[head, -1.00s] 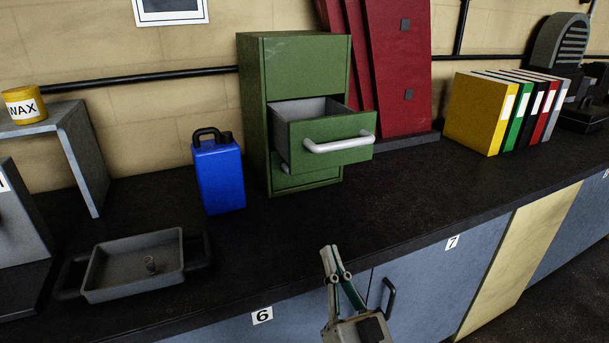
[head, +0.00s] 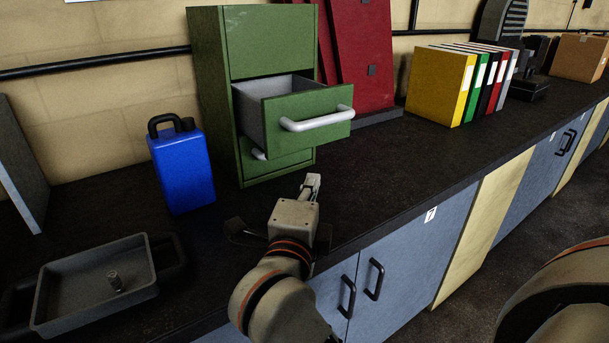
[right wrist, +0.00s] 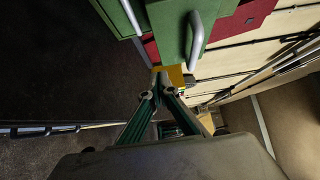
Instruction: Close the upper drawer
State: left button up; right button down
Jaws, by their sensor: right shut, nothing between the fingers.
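A green cabinet (head: 220,100) stands on the dark counter. Its upper drawer (head: 320,105) is pulled out toward the front right, with a pale bar handle (head: 318,120) on its front. My right gripper (head: 312,183) is shut and empty, low in front of the cabinet, below the open drawer and apart from it. In the right wrist view, the right fingertips (right wrist: 158,72) come together, with the drawer front (right wrist: 167,30) and its handle (right wrist: 195,42) above them. My left gripper is not in view.
A blue can (head: 182,170) stands left of the cabinet. A grey tray (head: 95,285) lies at the front left. Red panels (head: 365,50) lean behind the drawer, and several coloured binders (head: 440,85) stand to the right. The counter right of my gripper is clear.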

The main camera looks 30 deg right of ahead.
send_near(315, 146)
jog(key=d, duration=0.3)
jog(key=w, duration=0.3)
jog(key=shift+w+a, duration=0.15)
jog(key=shift+w, duration=0.1)
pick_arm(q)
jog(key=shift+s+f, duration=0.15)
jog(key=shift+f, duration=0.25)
pick_arm(e)
jog(key=shift+w, duration=0.45)
